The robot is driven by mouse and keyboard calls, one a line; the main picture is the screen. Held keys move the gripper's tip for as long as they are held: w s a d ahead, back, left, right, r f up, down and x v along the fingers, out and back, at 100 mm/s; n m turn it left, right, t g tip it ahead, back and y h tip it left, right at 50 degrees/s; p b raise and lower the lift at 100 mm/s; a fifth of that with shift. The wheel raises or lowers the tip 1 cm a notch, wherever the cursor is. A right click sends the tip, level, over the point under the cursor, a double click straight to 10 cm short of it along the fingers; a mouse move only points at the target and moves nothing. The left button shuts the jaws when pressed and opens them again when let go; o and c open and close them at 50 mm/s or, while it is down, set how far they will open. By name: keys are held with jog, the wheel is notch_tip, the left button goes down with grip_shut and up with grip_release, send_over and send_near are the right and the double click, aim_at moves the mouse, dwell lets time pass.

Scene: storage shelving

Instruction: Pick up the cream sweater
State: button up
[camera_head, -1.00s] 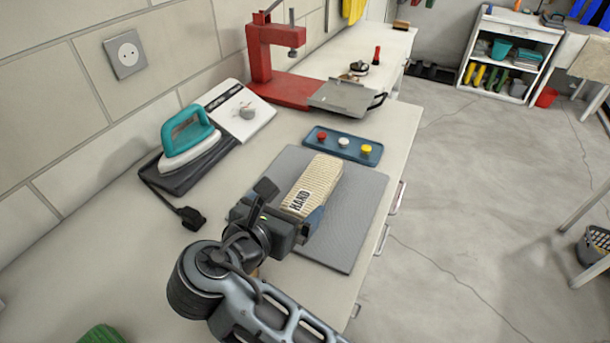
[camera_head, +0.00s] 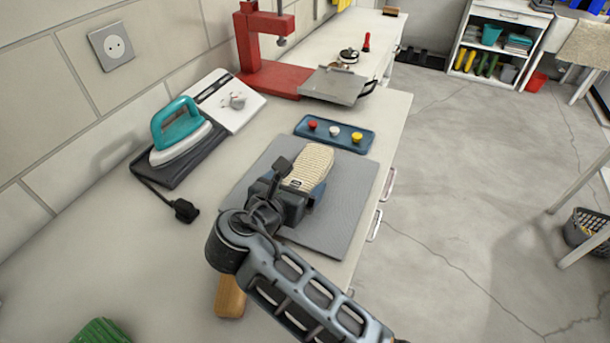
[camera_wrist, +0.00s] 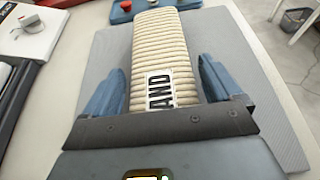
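The cream sweater (camera_head: 310,161) is a thick folded bundle of cream ribbed knit on the grey mat (camera_head: 345,210). In the wrist view the sweater (camera_wrist: 160,45) lies lengthwise between my blue fingers, with a white label showing part of a black word. My gripper (camera_head: 304,190) is at the sweater's near end, one finger on each side. In the wrist view my gripper (camera_wrist: 165,85) looks open around it. I cannot tell whether either finger touches the sides. The near end is hidden by the gripper body.
A blue tray with coloured knobs (camera_head: 334,133) lies just beyond the mat. A teal iron (camera_head: 180,132) and its black plug (camera_head: 185,210) are to the left. A red press (camera_head: 268,50) stands behind. A wooden object (camera_head: 230,297) and a green item (camera_head: 100,332) are nearer.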

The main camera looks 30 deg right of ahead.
jog(key=c, duration=1)
jog(key=shift+c, duration=0.2)
